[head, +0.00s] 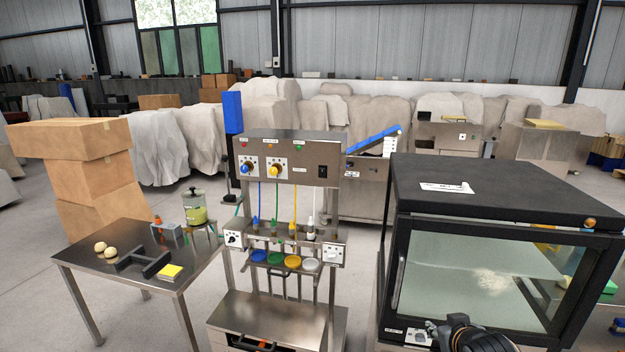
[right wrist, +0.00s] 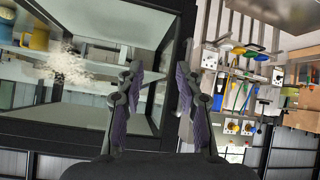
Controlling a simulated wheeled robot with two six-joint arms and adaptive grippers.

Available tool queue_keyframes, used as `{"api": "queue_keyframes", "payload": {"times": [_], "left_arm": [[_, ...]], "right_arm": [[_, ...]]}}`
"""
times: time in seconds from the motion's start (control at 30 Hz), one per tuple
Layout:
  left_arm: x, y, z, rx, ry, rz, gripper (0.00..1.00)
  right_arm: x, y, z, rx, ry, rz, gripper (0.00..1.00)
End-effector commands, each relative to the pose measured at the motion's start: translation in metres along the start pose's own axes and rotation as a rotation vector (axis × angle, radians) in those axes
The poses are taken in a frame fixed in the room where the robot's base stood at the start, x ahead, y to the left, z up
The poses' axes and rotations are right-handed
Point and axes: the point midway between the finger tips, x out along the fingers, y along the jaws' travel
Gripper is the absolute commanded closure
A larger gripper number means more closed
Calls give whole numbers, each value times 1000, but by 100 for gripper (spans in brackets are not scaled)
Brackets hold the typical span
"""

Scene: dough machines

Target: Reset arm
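My right gripper (head: 440,334) comes in at the bottom of the head view, in front of the lower left part of the black glass-fronted cabinet (head: 484,194). I cannot tell how far the fingers are from the cabinet. My left gripper is not in view.
A steel dispenser machine (head: 290,155) with knobs and coloured cups stands left of the cabinet.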

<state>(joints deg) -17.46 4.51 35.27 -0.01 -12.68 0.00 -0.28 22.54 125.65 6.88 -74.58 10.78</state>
Motion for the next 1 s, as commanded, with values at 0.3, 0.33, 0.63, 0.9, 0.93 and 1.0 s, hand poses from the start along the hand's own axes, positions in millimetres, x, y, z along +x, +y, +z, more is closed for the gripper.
{"api": "queue_keyframes", "payload": {"times": [0.3,0.33,0.63,0.9,0.93,1.0], "left_arm": [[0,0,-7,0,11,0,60],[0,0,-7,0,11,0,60],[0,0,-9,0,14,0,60],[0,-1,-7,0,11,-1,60],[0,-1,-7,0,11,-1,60],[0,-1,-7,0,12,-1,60]], "right_arm": [[-49,-50,165,-50,-350,-73,64],[-55,-52,175,-53,-375,-77,64],[-88,-66,258,-66,-574,-107,64],[-18,-71,327,-59,-611,-103,64],[-10,-72,337,-58,-617,-103,64],[8,-73,364,-56,-629,-102,64]]}}
